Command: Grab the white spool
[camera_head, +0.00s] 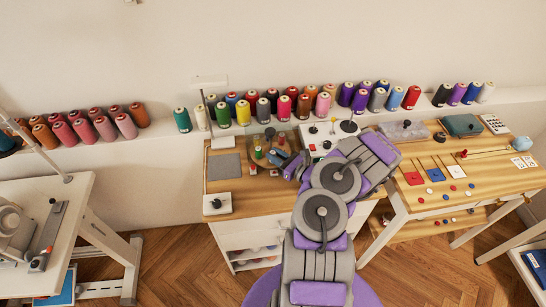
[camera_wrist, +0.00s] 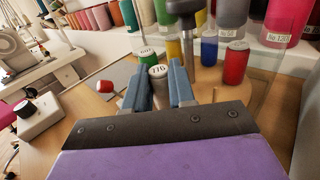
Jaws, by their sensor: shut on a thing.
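A small white spool (camera_wrist: 158,72) with dark lettering on its top stands between the two blue-grey fingers of my gripper (camera_wrist: 159,77) in the wrist view. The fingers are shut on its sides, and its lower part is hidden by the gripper. In the head view my gripper (camera_head: 277,158) is over the wooden table (camera_head: 228,189), among small spools. The white spool cannot be made out clearly there. A green spool (camera_wrist: 147,56) with a white top is just behind the held one.
A red spool (camera_wrist: 236,62), a blue spool (camera_wrist: 209,50) and a yellow spool (camera_wrist: 174,49) stand beyond the fingers. A white box with a black knob (camera_wrist: 27,116) is at the table's left. Large thread cones line the back shelf.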

